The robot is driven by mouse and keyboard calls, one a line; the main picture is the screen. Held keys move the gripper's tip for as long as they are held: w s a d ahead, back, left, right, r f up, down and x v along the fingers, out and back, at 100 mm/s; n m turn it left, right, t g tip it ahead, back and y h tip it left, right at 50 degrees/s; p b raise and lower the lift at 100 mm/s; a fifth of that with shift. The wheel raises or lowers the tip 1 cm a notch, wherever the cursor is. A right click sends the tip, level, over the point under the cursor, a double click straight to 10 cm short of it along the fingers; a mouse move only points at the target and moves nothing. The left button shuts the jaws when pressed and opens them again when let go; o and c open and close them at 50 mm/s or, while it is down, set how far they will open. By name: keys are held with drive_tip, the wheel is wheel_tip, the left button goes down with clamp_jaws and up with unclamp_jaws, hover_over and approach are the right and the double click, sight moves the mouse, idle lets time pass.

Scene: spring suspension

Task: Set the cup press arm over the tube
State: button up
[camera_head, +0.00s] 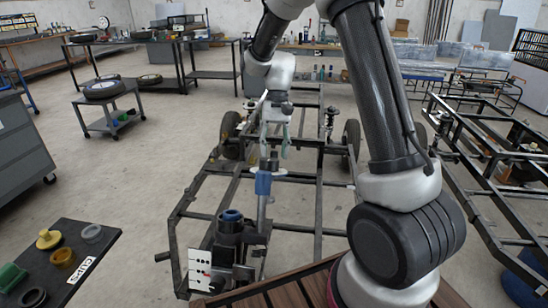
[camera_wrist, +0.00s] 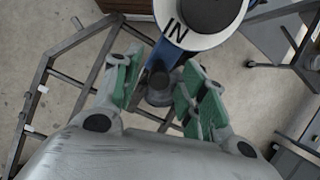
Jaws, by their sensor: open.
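My gripper (camera_head: 274,148) is open, with its fingers pointing down above a blue part on an upright post (camera_head: 263,190), which I take for the press arm. In the wrist view, my gripper (camera_wrist: 165,92) has its green-padded fingers on both sides of a dark round knob (camera_wrist: 158,84). I cannot tell whether they touch it. A blue bar (camera_wrist: 163,52) runs up from the knob. A white disc marked "IN" (camera_wrist: 172,30) with a dark round centre lies beyond. A dark cylinder with a blue top (camera_head: 231,217), perhaps the tube, stands left of the post.
A frame of dark metal bars (camera_head: 190,190) surrounds the post. A white panel (camera_head: 200,268) stands in front. A dark tray labelled "CUPS" (camera_head: 82,270) holds several coloured cups at lower left. Open floor (camera_head: 130,180) lies left of the frame.

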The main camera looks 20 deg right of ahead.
drive_tip(key=shift+x, duration=1.2)
drive_tip(key=shift+c, duration=0.3)
clamp_jaws()
